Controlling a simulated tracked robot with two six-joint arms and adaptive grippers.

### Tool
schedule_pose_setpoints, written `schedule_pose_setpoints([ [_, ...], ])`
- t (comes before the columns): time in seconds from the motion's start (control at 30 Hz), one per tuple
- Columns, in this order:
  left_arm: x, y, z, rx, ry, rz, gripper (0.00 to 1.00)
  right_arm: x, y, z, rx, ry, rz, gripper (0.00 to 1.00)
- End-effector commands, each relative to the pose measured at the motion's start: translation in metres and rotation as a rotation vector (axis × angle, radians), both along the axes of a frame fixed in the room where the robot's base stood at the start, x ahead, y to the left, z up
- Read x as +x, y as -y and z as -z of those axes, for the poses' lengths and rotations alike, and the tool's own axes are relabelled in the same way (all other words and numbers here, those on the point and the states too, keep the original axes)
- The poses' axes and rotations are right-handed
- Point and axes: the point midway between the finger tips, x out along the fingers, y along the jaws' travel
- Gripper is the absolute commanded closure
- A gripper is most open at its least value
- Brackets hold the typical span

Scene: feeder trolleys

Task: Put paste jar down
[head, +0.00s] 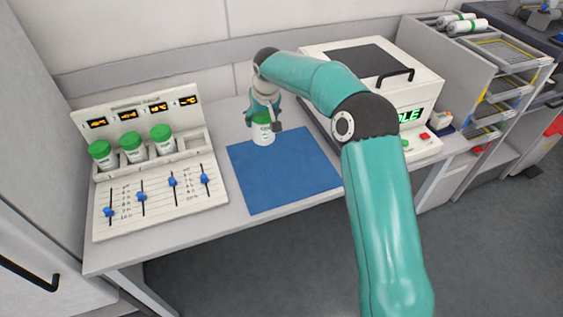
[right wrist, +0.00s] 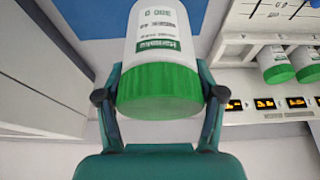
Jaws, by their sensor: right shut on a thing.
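In the right wrist view the jar (right wrist: 157,45) sits between the two fingers (right wrist: 160,95), label showing. I cannot tell whether the jar's base touches the mat or is slightly above it. My left gripper is not in view.
A panel (head: 160,205) with sliders, displays and several green-lidded jars (head: 132,147) stands at the left; its rightmost slot is empty. A white machine (head: 425,135) with a green display stands right of the mat. A shelf rack (head: 500,80) is farther right. Most of the mat is clear.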

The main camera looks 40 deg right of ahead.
Motion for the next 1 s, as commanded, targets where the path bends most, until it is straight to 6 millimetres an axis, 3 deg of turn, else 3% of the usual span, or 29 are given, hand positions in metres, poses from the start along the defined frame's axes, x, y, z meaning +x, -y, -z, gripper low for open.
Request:
schedule_pose_setpoints([
  [0.03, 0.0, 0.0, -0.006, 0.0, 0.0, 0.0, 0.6, 0.007, 0.014, -0.015, -0.001, 0.007, 0.014, 0.83],
  [0.2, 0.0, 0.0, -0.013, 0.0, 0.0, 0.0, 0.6, 0.015, 0.044, -0.043, -0.001, 0.006, 0.019, 0.83],
  [0.47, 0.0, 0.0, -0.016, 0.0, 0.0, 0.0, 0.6, 0.016, 0.062, -0.061, -0.002, 0.004, 0.006, 0.83],
  [0.67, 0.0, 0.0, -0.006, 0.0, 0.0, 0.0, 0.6, 0.015, 0.065, -0.035, -0.002, 0.0, 0.004, 0.83],
  [1.0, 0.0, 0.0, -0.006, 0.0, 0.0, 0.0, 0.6, 0.015, 0.065, 0.049, -0.001, -0.001, 0.005, 0.83],
])
